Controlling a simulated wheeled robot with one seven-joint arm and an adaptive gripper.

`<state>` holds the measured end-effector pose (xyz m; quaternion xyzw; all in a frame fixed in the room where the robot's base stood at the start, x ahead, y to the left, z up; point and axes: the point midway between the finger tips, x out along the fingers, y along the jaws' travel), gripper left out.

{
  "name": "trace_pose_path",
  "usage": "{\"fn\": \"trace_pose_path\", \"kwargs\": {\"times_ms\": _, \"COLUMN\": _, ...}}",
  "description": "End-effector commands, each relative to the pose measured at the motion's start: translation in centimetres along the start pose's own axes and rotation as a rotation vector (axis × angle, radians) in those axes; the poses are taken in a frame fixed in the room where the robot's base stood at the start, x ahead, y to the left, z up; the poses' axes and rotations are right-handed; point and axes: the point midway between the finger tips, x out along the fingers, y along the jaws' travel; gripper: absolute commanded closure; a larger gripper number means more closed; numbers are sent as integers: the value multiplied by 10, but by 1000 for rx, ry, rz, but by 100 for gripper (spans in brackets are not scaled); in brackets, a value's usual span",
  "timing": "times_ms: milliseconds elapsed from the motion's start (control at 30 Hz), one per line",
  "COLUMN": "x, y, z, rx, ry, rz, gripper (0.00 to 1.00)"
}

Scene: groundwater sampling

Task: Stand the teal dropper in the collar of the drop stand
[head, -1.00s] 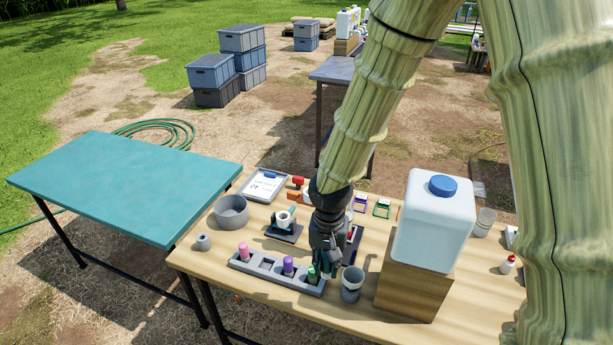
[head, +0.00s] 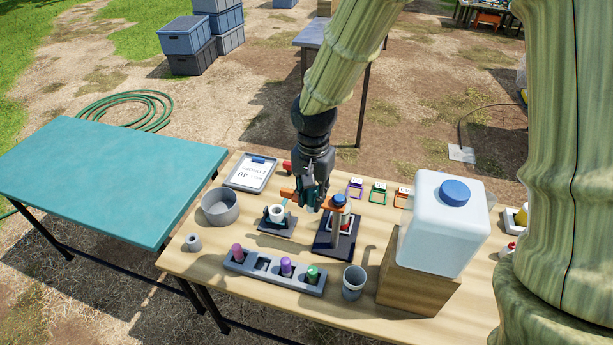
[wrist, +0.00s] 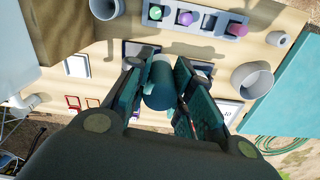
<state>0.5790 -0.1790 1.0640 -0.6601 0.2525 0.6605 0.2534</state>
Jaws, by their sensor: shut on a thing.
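My gripper (head: 313,203) is shut on the teal dropper, held above the table behind the grey rack. The dropper (wrist: 158,82) shows as a blue-teal cylinder between the fingers in the wrist view; in the head view the gripper largely hides it. Just right of the gripper is a dark-based stand (head: 322,248) with an orange part (head: 331,208) and a dark blue round top. It looks like the drop stand, but I cannot make out its collar clearly. The dropper looks apart from it. A smaller dark stand (head: 277,226) with a white ring is left of the gripper.
The grey rack (head: 250,268) at the front holds pink, purple and green droppers. A grey cup (head: 353,283) and a white jug (head: 446,232) on a wooden block stand to the right.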

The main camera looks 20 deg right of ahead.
Motion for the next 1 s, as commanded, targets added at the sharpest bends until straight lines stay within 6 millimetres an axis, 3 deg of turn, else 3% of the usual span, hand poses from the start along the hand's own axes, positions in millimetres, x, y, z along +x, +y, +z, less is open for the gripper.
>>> {"fn": "trace_pose_path", "kwargs": {"times_ms": 433, "x": 5, "y": -40, "z": -62, "rx": -3, "ry": -1, "rz": -1, "gripper": 94}}
{"fn": "trace_pose_path", "kwargs": {"times_ms": 767, "x": 8, "y": -51, "z": -80, "rx": -2, "ry": -1, "rz": 1, "gripper": 94}}
{"fn": "trace_pose_path", "kwargs": {"times_ms": 1000, "x": 33, "y": -50, "z": -78, "rx": -3, "ry": -1, "rz": 1, "gripper": 94}}
